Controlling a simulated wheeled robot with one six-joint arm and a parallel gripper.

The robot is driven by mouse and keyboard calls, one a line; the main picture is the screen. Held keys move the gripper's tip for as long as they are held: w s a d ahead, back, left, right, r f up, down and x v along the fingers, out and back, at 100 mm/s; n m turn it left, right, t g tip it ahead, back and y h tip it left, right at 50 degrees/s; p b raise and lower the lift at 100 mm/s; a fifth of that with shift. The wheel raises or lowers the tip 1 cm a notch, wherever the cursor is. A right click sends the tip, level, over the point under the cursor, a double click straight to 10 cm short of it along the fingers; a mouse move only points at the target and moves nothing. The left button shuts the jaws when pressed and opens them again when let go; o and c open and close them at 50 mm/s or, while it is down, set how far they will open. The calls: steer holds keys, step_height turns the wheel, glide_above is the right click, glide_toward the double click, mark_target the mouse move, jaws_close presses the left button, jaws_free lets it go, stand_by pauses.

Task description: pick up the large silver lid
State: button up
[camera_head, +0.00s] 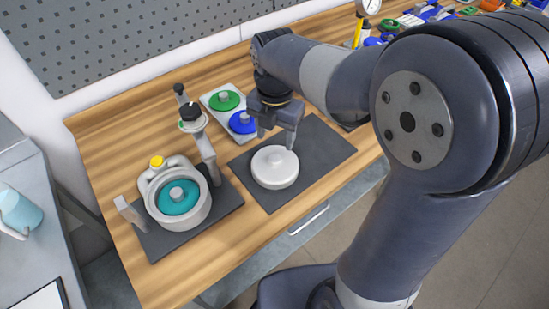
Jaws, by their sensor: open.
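The large lid (275,168) is a round, pale silver-white disc with a small knob on top. It lies on a dark mat (325,160) in the middle of the wooden bench. My gripper (276,141) is open, with its fingers pointing down just above the far side of the lid. One finger comes down close to the knob's right. I cannot tell whether the fingers touch the lid.
A pale drum holder (193,217) with a teal disc stands on another dark mat at left. A tray (211,98) with green and blue lids lies behind my gripper. A gauge (368,6) and coloured parts are at back right. Bare wood shows at front left.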

mark_target(275, 157)
steer(key=shift+s+f+p, duration=0.1)
steer(key=shift+f+p, duration=0.25)
steer(key=shift+f, duration=3.25)
steer(key=shift+c, duration=0.5)
jaws_close()
steer(key=shift+r, duration=0.1)
